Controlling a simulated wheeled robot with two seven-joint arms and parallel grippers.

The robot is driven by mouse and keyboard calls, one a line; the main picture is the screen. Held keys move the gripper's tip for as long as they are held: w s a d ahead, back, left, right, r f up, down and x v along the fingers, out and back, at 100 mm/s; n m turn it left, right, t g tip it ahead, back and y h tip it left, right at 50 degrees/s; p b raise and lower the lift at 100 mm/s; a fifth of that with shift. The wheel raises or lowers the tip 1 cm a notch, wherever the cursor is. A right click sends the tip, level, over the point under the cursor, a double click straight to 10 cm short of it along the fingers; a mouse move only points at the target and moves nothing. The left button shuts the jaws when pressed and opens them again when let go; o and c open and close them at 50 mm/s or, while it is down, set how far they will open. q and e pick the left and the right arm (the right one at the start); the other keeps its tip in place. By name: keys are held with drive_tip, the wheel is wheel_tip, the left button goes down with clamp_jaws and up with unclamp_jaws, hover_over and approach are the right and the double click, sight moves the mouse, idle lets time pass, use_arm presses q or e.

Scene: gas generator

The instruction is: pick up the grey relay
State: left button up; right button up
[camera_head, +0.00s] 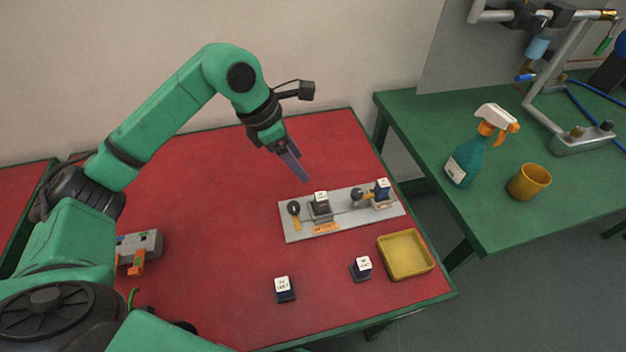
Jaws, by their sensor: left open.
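A dark grey relay (320,207) with a white top label stands in a socket on the light grey mounting plate (292,230). A blue relay (382,191) stands at the plate's right end. Two more dark relays with white labels stand on the red table, one near the front (285,294) and one near the tray (361,272). Their exact colours are hard to tell. My left gripper (303,177) is open and empty. It points down just above and behind the plate, to the upper left of the grey relay, apart from it. My right gripper is out of view.
A yellow tray (405,276) sits at the table's right front and looks empty. A grey device with orange parts (140,248) lies at the left. The green table (440,118) at the right bears a spray bottle (468,158), a yellow cup (529,184) and a pipe rig. The red table's middle is clear.

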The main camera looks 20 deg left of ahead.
use_arm(q)
drive_tip(key=p, duration=0.2)
approach(321, 196)
drive_tip(key=d+f, duration=0.1)
drive_tip(key=d, duration=0.1)
drive_tip(key=p+x, duration=0.1)
drive_tip(key=x, duration=0.1)
drive_tip(key=a+p+x, duration=0.1)
drive_tip(key=x, duration=0.5)
drive_tip(key=shift+w+a+f+p, duration=0.1)
drive_tip(key=shift+w+f+p, duration=0.05)
drive_tip(key=shift+f+p, duration=0.3)
drive_tip(key=shift+f, duration=0.15)
drive_tip(key=shift+w, duration=0.1)
drive_tip(key=c, duration=0.3)
clamp_jaws()
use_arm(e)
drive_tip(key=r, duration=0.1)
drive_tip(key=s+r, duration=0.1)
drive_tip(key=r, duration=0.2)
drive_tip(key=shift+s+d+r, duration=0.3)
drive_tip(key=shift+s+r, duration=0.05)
